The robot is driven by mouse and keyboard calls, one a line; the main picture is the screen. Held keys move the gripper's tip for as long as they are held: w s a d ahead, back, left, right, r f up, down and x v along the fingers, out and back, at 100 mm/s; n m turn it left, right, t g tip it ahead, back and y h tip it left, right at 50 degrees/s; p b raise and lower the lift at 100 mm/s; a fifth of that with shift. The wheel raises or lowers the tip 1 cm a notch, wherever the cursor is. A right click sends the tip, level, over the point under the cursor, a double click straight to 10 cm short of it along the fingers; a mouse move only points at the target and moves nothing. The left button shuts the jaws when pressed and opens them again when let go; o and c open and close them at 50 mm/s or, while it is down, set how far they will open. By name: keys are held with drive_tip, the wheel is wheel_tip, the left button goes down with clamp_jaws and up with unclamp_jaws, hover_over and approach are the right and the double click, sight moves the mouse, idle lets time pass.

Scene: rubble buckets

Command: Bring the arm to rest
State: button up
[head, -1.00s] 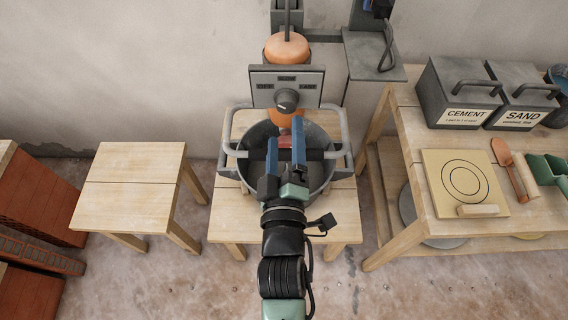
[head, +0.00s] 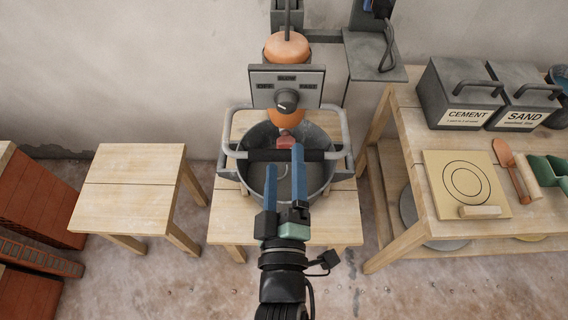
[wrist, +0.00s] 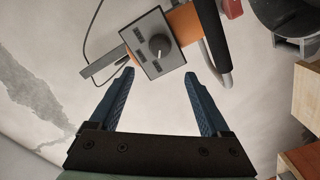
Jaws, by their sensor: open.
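My gripper (head: 284,178) is open, with its two blue fingers apart and nothing between them. In the head view it lies in front of and over the dark bucket (head: 322,185), which stands on a wooden stool. In the wrist view my gripper (wrist: 160,88) points toward a grey control panel (wrist: 153,44) with a round knob, and the fingertips look clear of it. The same panel (head: 262,80) is at the back in the head view, on the orange mixer (head: 287,48). A grey handle frame with a black grip (head: 255,155) crosses above the bucket.
An empty wooden stool (head: 128,200) stands to the left, with bricks (head: 35,200) beyond it. The bench (head: 430,222) on the right holds a cement box (head: 458,95), a sand box (head: 515,98), a board (head: 465,180) and a trowel (head: 507,160). The floor in front is open.

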drive_tip(key=w+r+m+t+p, duration=0.2)
drive_tip(key=w+r+m, duration=0.1)
drive_tip(key=r, duration=1)
drive_tip(key=w+r+m+t+p, duration=0.1)
drive_tip(key=w+r+m+t, duration=0.2)
drive_tip(key=r, duration=1)
drive_tip(key=s+r+m+t+p, duration=0.1)
drive_tip(key=s+r, duration=0.3)
drive_tip(key=r, duration=1)
drive_tip(key=s+r+m+t+p, duration=0.2)
drive_tip(key=s+r+m+t, duration=0.1)
drive_tip(key=r, duration=1.2)
drive_tip(key=shift+s+m+p, duration=0.3)
drive_tip(key=shift+s+m, duration=0.15)
drive_tip(key=shift+m, duration=0.15)
drive_tip(key=shift+d, duration=0.15)
